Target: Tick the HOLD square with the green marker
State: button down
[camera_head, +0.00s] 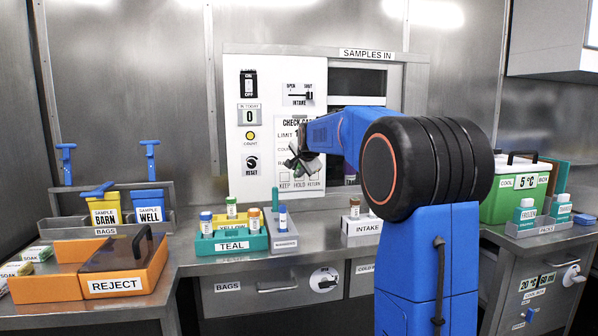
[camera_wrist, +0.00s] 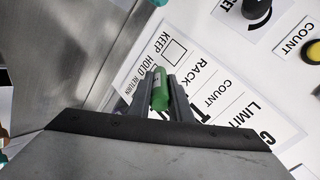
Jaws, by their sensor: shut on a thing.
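My gripper (camera_head: 301,161) is in front of the check card (camera_head: 285,132) on the white wall panel. In the wrist view, my gripper (camera_wrist: 164,88) is shut on the green marker (camera_wrist: 160,92), whose length shows between the two grey fingers. The card (camera_wrist: 205,75) lies beyond it, with KEEP, HOLD and RETURN printed along one edge. One empty square (camera_wrist: 175,52) shows beside KEEP. The HOLD square is hidden behind the marker and fingers. I cannot tell whether the marker's tip touches the card.
The panel has an ON/OFF switch (camera_head: 248,84), a count button (camera_head: 250,136) and a reset knob (camera_head: 252,161). Below stand a teal rack (camera_head: 232,246) with vials, a grey holder (camera_head: 284,243) and an INTAKE rack (camera_head: 361,230). An orange REJECT box (camera_head: 120,286) is at left.

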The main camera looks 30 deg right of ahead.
jog(key=shift+w, duration=0.15)
jog(key=shift+d, duration=0.1)
jog(key=shift+s+d, duration=0.3)
jog(key=shift+d, duration=0.65)
jog(key=shift+s+d, duration=0.3)
jog(key=shift+d, duration=0.6)
jog(key=shift+w+a, duration=0.2)
jog(key=shift+a, duration=0.45)
jog(key=shift+w+a, duration=0.25)
jog(key=shift+a, duration=0.35)
jog(key=shift+w+a, duration=0.2)
jog(key=shift+a, duration=0.45)
jog(key=s+a, duration=0.1)
jog(key=s, duration=0.4)
jog(key=shift+s+a, duration=0.3)
jog(key=shift+s, duration=0.1)
